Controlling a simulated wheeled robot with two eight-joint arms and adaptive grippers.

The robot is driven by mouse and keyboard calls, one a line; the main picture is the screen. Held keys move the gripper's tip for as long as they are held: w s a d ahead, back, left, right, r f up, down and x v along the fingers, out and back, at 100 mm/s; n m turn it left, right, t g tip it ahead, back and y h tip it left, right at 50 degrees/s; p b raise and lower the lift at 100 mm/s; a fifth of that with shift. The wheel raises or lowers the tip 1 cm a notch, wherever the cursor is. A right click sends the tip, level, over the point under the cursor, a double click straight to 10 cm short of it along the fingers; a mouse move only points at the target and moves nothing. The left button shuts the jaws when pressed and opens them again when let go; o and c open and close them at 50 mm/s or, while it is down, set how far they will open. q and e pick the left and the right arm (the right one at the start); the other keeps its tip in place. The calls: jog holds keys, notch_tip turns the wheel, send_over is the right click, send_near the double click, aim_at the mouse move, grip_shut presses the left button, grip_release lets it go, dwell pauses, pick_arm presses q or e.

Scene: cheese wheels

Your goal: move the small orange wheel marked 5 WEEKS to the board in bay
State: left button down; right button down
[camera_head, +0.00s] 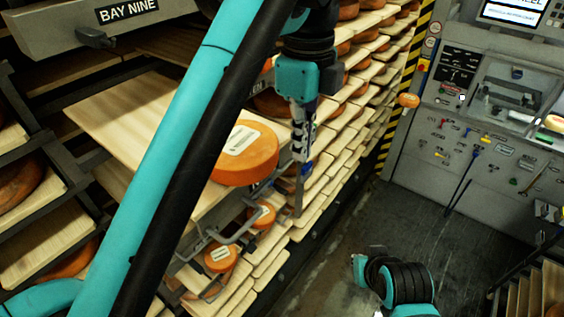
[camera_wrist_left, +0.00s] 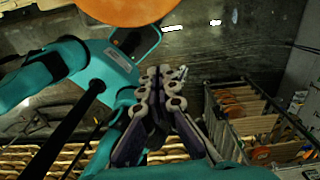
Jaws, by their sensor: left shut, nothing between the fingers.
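My left gripper (camera_head: 303,152) hangs fingers down in the head view, just right of a large orange wheel (camera_head: 245,160) with a white label. It is shut and empty; its closed fingers (camera_wrist_left: 163,80) also show in the left wrist view. Two small orange wheels sit lower on the rack: one with a pale label (camera_head: 220,258) and one behind it (camera_head: 262,214). I cannot read any label, so I cannot tell which is marked 5 WEEKS. A bare pale board (camera_head: 125,112) lies below the BAY NINE sign (camera_head: 128,10). My right gripper is out of view.
Racks of boards with several wheels run along the left and back. A grey control panel (camera_head: 480,150) with a screen stands at the right. Dark floor (camera_head: 335,245) lies open between. An orange wheel edge (camera_wrist_left: 125,10) fills the top of the left wrist view.

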aim_at(239, 151)
pick_arm(q)
jog(key=w+a+f+p, duration=0.1)
jog(key=a+f, duration=0.3)
jog(key=f, duration=0.1)
jog(key=shift+w, duration=0.2)
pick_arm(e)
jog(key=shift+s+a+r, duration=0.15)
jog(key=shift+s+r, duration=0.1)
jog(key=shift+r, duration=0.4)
pick_arm(q)
jog(key=shift+d, duration=0.1)
